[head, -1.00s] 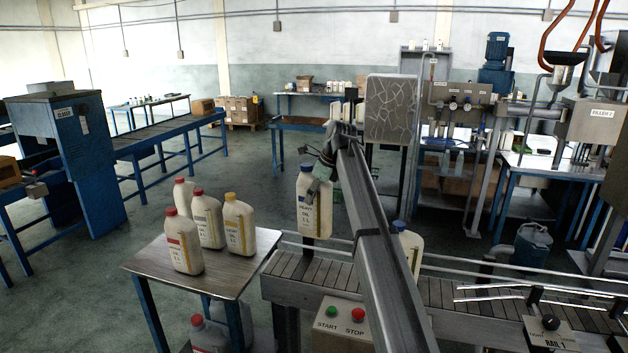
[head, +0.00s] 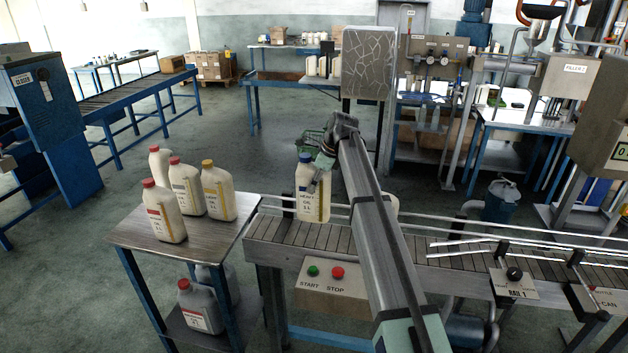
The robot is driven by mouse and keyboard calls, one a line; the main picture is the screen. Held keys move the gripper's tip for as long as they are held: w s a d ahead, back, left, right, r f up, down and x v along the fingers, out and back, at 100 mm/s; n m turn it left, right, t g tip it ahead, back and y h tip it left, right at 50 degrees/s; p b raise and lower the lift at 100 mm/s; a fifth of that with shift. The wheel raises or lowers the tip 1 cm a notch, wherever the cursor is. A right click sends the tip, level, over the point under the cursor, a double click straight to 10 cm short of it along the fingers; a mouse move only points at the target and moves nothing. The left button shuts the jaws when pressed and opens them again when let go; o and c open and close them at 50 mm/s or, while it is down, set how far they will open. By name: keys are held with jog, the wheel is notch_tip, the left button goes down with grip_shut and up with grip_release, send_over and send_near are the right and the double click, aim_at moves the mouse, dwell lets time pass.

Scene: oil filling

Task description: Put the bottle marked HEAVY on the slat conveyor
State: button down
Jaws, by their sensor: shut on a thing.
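A white bottle with a blue cap (head: 312,205) and a label that appears to read HEAVY OIL 1 L is upright at the left end of the slat conveyor (head: 290,233). My gripper (head: 318,172) is shut on its upper part. The bottle's base is at or very near the slats; I cannot tell whether it touches. Part of another pale bottle (head: 391,205) shows behind my arm on the conveyor, mostly hidden.
A small table (head: 150,238) left of the conveyor holds several white bottles with red and yellow caps. Guide rails (head: 480,243) run along the conveyor. A START/STOP box (head: 325,284) is on its front.

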aim_at(315, 201)
jog(key=shift+f+b, duration=1.95)
jog(key=shift+f, duration=1.9)
jog(key=shift+c, duration=0.4)
grip_release()
jog(key=shift+f, duration=0.1)
jog(key=shift+d, duration=0.1)
